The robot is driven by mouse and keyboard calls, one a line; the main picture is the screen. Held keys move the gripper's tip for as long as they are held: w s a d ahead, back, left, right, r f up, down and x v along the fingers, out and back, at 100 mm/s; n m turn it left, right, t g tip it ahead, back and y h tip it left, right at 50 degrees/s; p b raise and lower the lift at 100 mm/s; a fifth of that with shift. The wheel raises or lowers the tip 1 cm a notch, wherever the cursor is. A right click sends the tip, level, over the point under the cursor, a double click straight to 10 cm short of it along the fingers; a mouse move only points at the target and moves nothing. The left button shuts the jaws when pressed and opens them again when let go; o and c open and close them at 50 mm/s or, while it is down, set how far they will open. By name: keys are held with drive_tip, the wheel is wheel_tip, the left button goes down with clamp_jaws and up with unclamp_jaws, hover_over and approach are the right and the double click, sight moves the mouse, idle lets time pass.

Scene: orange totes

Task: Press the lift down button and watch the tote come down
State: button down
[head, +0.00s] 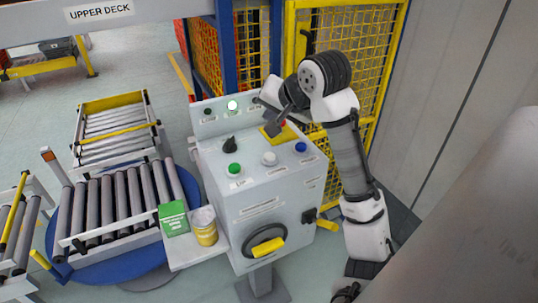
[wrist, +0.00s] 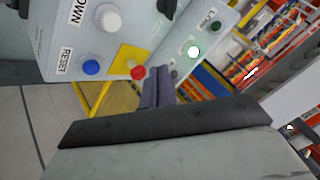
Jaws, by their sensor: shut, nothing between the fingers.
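The control console (head: 235,205) stands in the middle of the head view. On its sloped top are a green button (head: 234,170), a white button (head: 269,158) and a blue button (head: 300,147). In the wrist view the white button (wrist: 108,18) has a label ending in "OWN", partly cut off; the blue button (wrist: 91,67) is labelled RESET. A red button (wrist: 138,72) sits on a yellow plate (wrist: 131,58). My gripper (head: 274,129) is shut and empty, above the console's back edge near the yellow plate; its fingers show in the wrist view (wrist: 157,88). No lifted tote is clearly visible.
A lit lamp (head: 232,105) and a black knob (head: 229,145) are on the console. A green box (head: 173,218) and a yellow-labelled tub (head: 204,226) stand on its side shelf. Yellow mesh fencing (head: 335,60) is behind my arm. Roller conveyors (head: 115,205) lie left.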

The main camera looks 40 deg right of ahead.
sight(271, 158)
wheel_tip(271, 158, down, 8)
drive_tip(key=b, duration=0.6)
drive_tip(key=shift+f+b, duration=0.1)
drive_tip(key=shift+b, duration=0.3)
drive_tip(key=shift+f, duration=0.35)
idle(1.2)
drive_tip(key=shift+f, duration=0.4)
